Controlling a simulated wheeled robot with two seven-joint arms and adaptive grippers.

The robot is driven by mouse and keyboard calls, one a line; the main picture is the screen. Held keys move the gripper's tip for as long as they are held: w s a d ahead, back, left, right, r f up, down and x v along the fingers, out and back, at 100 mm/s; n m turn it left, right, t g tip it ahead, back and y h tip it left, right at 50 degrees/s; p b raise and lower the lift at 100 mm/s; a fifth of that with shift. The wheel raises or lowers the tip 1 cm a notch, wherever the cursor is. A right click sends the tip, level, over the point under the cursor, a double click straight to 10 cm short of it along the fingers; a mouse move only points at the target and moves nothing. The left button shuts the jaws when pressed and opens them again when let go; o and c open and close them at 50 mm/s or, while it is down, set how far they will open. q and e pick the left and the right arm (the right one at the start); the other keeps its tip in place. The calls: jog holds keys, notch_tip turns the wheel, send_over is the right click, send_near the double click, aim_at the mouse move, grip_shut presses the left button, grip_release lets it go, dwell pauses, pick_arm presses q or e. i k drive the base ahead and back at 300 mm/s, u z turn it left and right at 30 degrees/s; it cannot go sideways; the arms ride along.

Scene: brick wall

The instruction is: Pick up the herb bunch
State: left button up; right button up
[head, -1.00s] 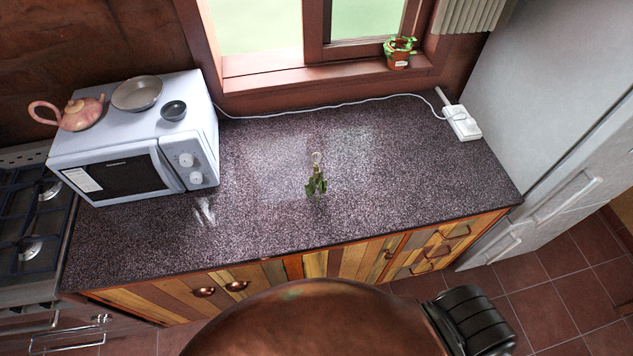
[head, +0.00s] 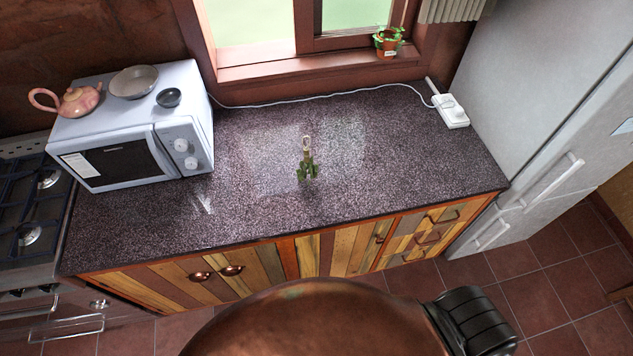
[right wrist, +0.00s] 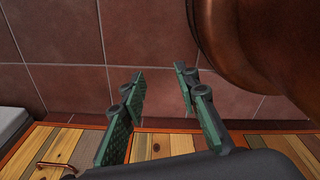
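The herb bunch (head: 308,169) is a small cluster of dark green leaves with a pale looped top. It lies alone near the middle of the speckled dark countertop (head: 260,210) in the head view. My right gripper (right wrist: 160,75) shows in the right wrist view, its two green-padded fingers apart with nothing between them. Floor tiles and wooden cabinet fronts show behind it, and the herb bunch is not in that view. My left gripper is in no view.
A white microwave (head: 128,150) stands at the counter's left, with a pink teapot (head: 78,101) and bowls on top. A power strip (head: 452,111) with a white cord lies at the back right. A potted plant (head: 388,43) stands on the windowsill. The counter around the herbs is clear.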

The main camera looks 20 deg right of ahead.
aim_at(301, 173)
jog(key=k, duration=0.3)
jog(key=u, duration=1.25)
jog(key=i, duration=1.2)
jog(key=z, duration=2.8)
